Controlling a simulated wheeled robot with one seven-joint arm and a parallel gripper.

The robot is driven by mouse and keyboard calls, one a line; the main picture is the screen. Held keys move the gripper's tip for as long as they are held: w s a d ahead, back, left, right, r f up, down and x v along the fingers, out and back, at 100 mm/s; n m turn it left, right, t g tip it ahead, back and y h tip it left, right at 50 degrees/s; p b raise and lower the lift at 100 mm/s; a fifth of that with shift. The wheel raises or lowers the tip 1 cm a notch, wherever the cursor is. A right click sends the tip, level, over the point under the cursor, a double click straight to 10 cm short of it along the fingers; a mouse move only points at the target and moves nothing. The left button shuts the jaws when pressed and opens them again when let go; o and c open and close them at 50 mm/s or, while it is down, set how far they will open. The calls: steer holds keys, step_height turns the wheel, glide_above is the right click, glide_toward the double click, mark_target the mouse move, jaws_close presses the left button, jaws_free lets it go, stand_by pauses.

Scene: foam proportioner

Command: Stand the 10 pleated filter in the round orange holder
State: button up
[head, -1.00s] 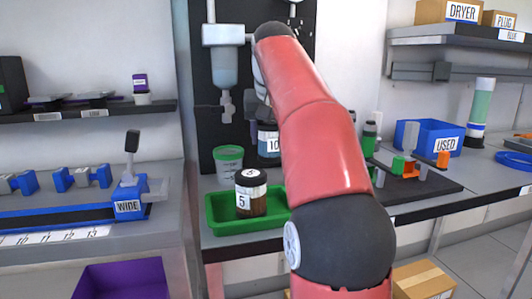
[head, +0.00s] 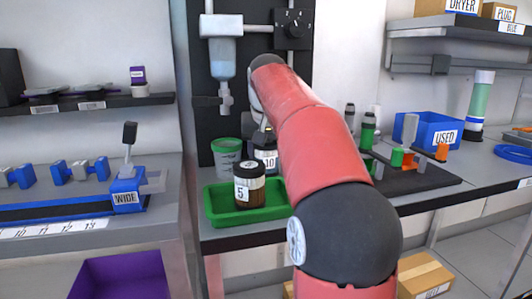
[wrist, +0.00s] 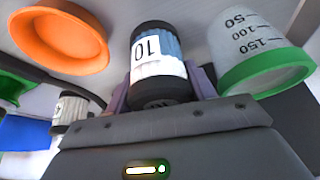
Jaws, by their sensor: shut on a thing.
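The 10 pleated filter (wrist: 157,50) is a blue pleated cylinder with a white label and dark ends. My gripper (wrist: 160,92) is shut on it, with a finger on each side, in the wrist view. In the head view the filter (head: 265,158) is behind the jar marked 5, partly covered by my arm. The round orange holder (wrist: 60,42) is a shallow orange ring at the upper left of the wrist view, apart from the filter. I cannot make the holder out in the head view; my arm may hide it.
A clear measuring cup with a green rim (wrist: 262,55) stands close beside the filter; it also shows in the head view (head: 227,158). A jar marked 5 (head: 249,186) stands in the green tray (head: 222,214). A dark dispenser panel (head: 205,110) rises behind.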

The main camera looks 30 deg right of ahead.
steer(key=o, duration=1.1)
steer(key=shift+f, duration=0.1)
